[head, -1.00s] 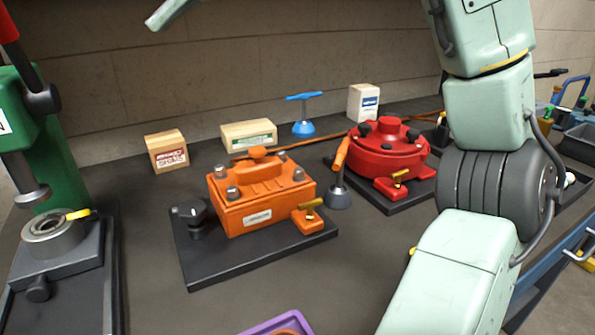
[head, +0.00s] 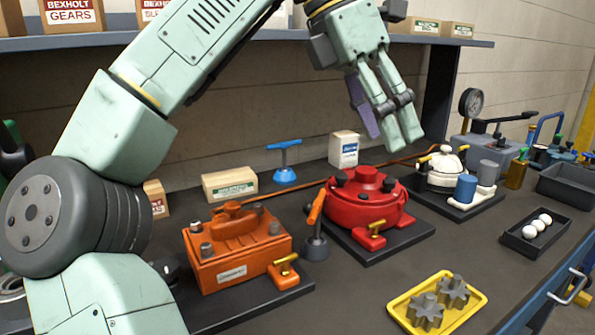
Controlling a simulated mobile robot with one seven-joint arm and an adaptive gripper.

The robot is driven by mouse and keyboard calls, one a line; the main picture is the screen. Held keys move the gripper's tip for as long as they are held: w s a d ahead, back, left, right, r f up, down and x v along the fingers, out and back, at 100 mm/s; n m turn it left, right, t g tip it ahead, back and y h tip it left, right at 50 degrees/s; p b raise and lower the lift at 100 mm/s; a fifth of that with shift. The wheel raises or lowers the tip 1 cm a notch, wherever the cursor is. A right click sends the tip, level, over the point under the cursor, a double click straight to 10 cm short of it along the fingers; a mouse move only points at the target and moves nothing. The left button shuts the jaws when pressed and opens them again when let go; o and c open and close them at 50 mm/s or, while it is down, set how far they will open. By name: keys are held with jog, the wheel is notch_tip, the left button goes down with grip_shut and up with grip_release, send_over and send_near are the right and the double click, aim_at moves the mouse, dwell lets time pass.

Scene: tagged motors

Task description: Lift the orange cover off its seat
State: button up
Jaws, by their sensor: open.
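The orange cover (head: 238,247) is a boxy housing with a raised handle on top and grey knobs at its corners. It sits on a dark base plate (head: 240,309) at the lower middle left of the head view. A small orange block with a yellow lever (head: 284,262) is at its front right. My gripper (head: 398,138) is open, fingers down, high above the bench and to the right of the orange cover, well apart from it. A purple flat piece (head: 361,106) shows beside the fingers; I cannot tell if it is attached.
A red round housing (head: 365,205) stands right of the orange one. Between them is an orange-handled lever (head: 316,225). A blue T-handle (head: 284,163) and a beige box (head: 229,184) stand behind. A yellow tray (head: 398,312) with grey gears is in front. A shelf (head: 150,37) runs above.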

jog(key=w+a+f+n+y, duration=0.1)
jog(key=a+f, duration=0.1)
jog(key=a, duration=0.5)
jog(key=w+a+f+n+t+y, duration=0.1)
jog(key=w+a+f, duration=0.1)
jog(key=a, duration=0.5)
jog(key=w+a+f+n+y, duration=0.1)
jog(key=w+a+f, duration=0.1)
jog(key=a, duration=0.5)
jog(key=shift+w+a+f+y, duration=0.25)
jog(key=shift+f+y, duration=0.1)
jog(key=shift+y, duration=0.05)
jog(key=b, duration=0.3)
send_over(231, 204)
jog(key=f, duration=0.4)
jog(key=shift+s, duration=0.25)
jog(key=shift+w+f+p, duration=0.1)
jog(key=shift+f+p, duration=0.25)
jog(key=shift+p, duration=0.15)
jog(key=shift+w+d+f+p, duration=0.1)
jog(key=shift+f+p, duration=0.05)
jog(key=shift+f, duration=1.45)
jog(key=shift+w+f+p, duration=0.1)
jog(key=shift+f+p, duration=0.05)
jog(key=shift+f, duration=1.45)
grip_shut()
jog(key=shift+r, duration=0.1)
